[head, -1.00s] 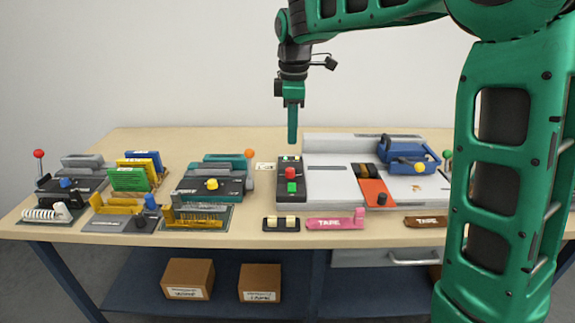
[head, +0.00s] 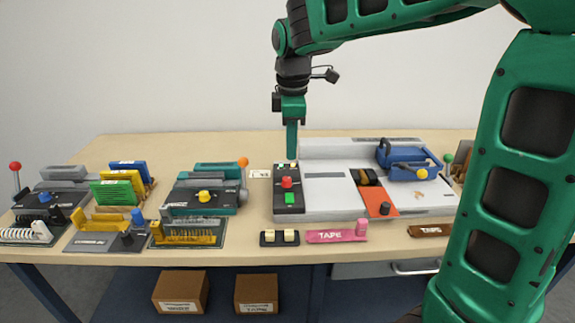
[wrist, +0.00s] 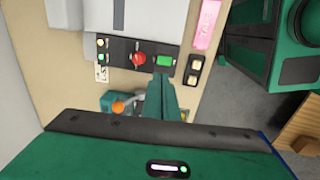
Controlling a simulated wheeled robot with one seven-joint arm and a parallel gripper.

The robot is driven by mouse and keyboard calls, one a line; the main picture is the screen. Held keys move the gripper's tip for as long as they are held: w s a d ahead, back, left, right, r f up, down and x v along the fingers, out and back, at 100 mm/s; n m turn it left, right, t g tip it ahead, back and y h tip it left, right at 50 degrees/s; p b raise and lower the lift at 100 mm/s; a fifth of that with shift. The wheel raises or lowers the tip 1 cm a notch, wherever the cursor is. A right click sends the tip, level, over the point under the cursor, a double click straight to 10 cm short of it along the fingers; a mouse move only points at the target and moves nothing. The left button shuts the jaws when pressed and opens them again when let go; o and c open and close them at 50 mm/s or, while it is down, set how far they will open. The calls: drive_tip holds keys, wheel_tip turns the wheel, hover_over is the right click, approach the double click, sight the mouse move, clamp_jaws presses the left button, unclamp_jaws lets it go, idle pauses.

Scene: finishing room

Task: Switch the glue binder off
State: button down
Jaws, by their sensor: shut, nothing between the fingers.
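The large pale grey machine (head: 330,192), which I take to be the glue binder, stands right of centre on the table. Its dark control panel (head: 289,208) at the left end carries a red button (head: 287,183) and a green button (head: 289,198), with small lamps at the back. In the wrist view the red button (wrist: 139,58) and green button (wrist: 165,62) show clearly. My gripper (head: 292,157) is shut and empty, pointing down above the back of the panel. Whether it touches anything cannot be told, but it looks apart.
A black box with two cream rockers (head: 279,238) and a pink tape dispenser (head: 337,232) sit in front. A teal machine (head: 210,190) with a yellow knob stands to the left. A blue device (head: 405,163) and orange plate (head: 375,195) are on the right.

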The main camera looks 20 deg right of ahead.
sight(290, 195)
drive_tip(key=f, duration=0.4)
drive_tip(key=w+f, duration=0.1)
drive_tip(key=f, duration=0.8)
drive_tip(key=shift+w+d, duration=0.25)
